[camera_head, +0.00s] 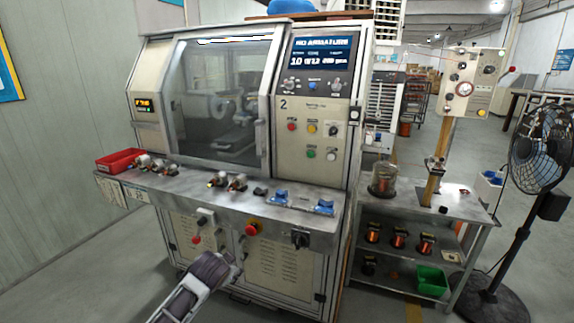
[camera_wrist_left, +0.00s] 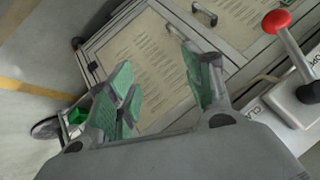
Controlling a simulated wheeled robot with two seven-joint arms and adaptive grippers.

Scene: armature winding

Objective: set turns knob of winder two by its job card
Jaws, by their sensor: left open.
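Winder two (camera_head: 265,130) is a cream machine with a "2" on its right panel, a glass door at the left and a lit screen (camera_head: 322,53) reading "NO ARMATURE". Small knobs (camera_head: 290,85) sit below the screen, and a black knob (camera_head: 301,239) is on the lower front. I cannot tell which is the turns knob. White cards (camera_head: 137,194) hang at the ledge's left front, their text too small to read. My left gripper (camera_head: 228,266) is low before the lower doors, touching nothing visible. In the left wrist view its green-padded fingers (camera_wrist_left: 163,84) are apart and empty. My right gripper is not in view.
A red-ball lever (camera_wrist_left: 277,21) is close by in the left wrist view. A red button (camera_head: 252,229) sits under the ledge. A red tray (camera_head: 120,159) is on the ledge's left. A bench (camera_head: 440,200) with spools and a fan (camera_head: 540,150) stand at the right.

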